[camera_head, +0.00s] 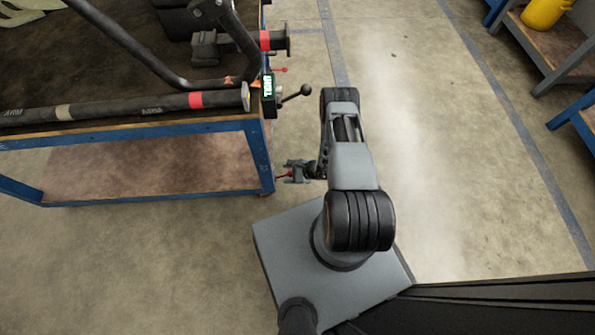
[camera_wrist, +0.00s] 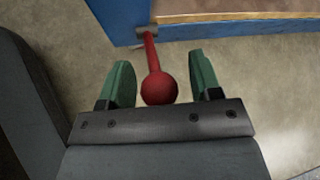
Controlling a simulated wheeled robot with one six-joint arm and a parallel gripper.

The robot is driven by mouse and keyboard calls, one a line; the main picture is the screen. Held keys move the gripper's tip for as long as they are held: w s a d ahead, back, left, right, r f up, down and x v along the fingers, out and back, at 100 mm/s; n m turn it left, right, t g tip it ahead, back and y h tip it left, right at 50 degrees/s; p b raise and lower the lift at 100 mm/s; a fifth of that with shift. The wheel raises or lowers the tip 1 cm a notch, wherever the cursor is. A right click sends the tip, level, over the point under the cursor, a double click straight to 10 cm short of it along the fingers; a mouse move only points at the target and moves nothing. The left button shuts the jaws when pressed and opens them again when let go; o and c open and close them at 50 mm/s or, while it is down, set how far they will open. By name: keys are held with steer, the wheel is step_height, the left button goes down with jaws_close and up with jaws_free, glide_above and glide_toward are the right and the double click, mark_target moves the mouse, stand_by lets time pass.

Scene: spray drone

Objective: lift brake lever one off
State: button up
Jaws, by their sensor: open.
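A red lever (camera_wrist: 159,88) with a round knob sticks out from a dark bracket on the blue table frame in the wrist view. Its stem runs up and slightly left from the knob. My gripper (camera_wrist: 162,72) is open, with one green-padded finger on each side of the knob. A gap shows on both sides of the knob. In the head view my gripper (camera_head: 298,171) is small beside the table's near right leg. A second, small red lever (camera_head: 279,70) shows farther up the table's right side. I cannot tell which is lever one.
The blue-framed table (camera_head: 150,128) holds dark drone arms (camera_head: 130,107) marked with red bands. A black ball-ended lever (camera_head: 297,94) and a small lit display (camera_head: 268,86) are at its right edge. Clear concrete floor (camera_head: 440,180) lies to the right; shelving (camera_head: 560,50) stands beyond it.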

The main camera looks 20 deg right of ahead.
steer(key=p+v, duration=0.3)
steer(key=v, duration=1)
steer(key=shift+p, duration=0.35)
steer(key=shift+s+r, duration=0.1)
